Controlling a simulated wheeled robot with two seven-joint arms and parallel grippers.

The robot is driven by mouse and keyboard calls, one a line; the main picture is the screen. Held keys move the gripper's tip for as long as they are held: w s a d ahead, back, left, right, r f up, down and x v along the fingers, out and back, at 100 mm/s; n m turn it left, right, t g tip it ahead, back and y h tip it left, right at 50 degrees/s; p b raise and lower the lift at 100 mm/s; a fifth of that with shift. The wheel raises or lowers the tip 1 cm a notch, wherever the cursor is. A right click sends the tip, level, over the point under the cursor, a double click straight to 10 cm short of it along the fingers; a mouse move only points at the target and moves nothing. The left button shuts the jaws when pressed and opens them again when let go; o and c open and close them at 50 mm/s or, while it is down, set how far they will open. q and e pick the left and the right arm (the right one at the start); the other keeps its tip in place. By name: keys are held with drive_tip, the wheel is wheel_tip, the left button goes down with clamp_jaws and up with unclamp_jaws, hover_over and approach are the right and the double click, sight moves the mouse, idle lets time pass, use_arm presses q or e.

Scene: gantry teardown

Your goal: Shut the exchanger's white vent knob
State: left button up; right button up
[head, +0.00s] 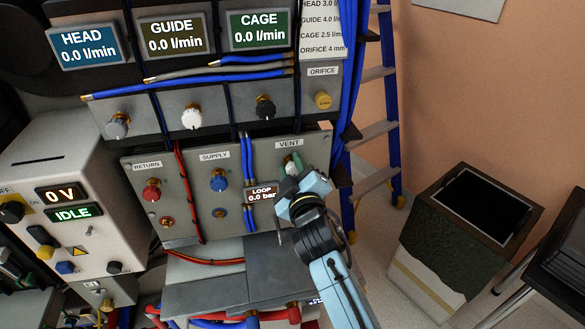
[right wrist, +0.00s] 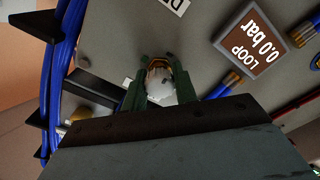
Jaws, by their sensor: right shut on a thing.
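The white vent knob (right wrist: 160,88) sits on its brass fitting on the grey exchanger panel, seen in the right wrist view. My right gripper (right wrist: 160,76) is shut on it, with one dark green finger on each side. In the head view my right gripper (head: 291,163) reaches the panel just below the VENT label (head: 289,143) and mostly hides the knob. The loop display (head: 262,193) reads 0.0 bar, left of the gripper. My left gripper is not in view.
The red return knob (head: 152,190) and blue supply knob (head: 219,180) are on the same panel. Blue hoses (head: 249,160) run between the supply and vent sections. A blue ladder (head: 375,130) stands right of the panel, and a dark-topped bin (head: 425,258) stands on the floor.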

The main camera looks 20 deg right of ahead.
drive_tip(key=shift+m, duration=0.7)
drive_tip(key=o, duration=1)
drive_tip(key=shift+c, duration=0.2)
drive_tip(key=s, duration=1.3)
drive_tip(key=shift+s+a, duration=0.2)
drive_tip(key=shift+a, duration=0.2)
